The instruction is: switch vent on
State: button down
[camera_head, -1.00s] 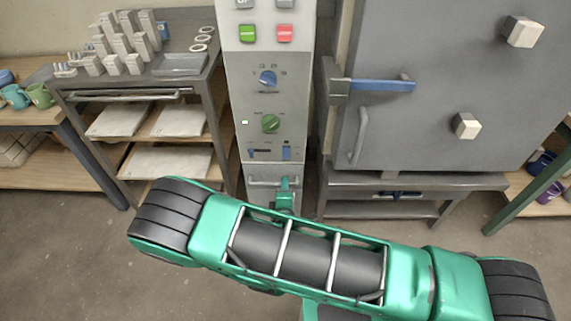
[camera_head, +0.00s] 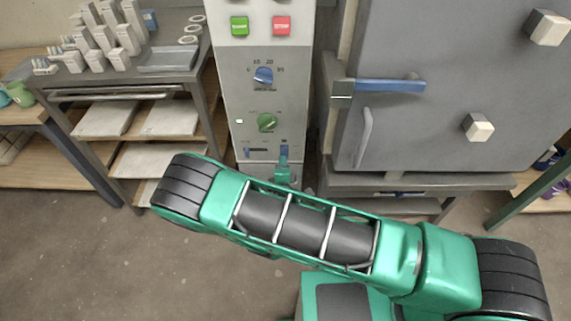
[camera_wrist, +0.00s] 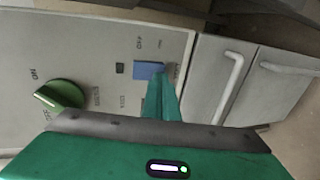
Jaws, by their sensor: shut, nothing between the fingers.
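The grey control panel (camera_head: 263,100) carries a green knob (camera_head: 267,123) and, below it, a blue switch (camera_head: 284,150) at the lower right. The labels are too small to tell which control is the vent. In the wrist view the blue switch (camera_wrist: 149,70) shows just beyond my fingertips, and the green knob (camera_wrist: 60,95) is to the left. My gripper (camera_head: 283,164) is shut and empty, in front of the panel's lower part. In the wrist view its green fingers (camera_wrist: 158,82) overlap the switch's lower right edge; I cannot tell whether they touch it.
A blue dial (camera_head: 263,75) and green (camera_head: 239,26) and red (camera_head: 282,26) buttons sit higher on the panel. The kiln (camera_head: 440,100) with its blue-handled latch (camera_head: 377,86) stands to the right. A shelf rack (camera_head: 130,85) stands to the left. Open floor lies in front.

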jog(key=shift+w, duration=0.25)
jog(key=shift+w+d, duration=0.1)
jog(key=shift+d, duration=0.05)
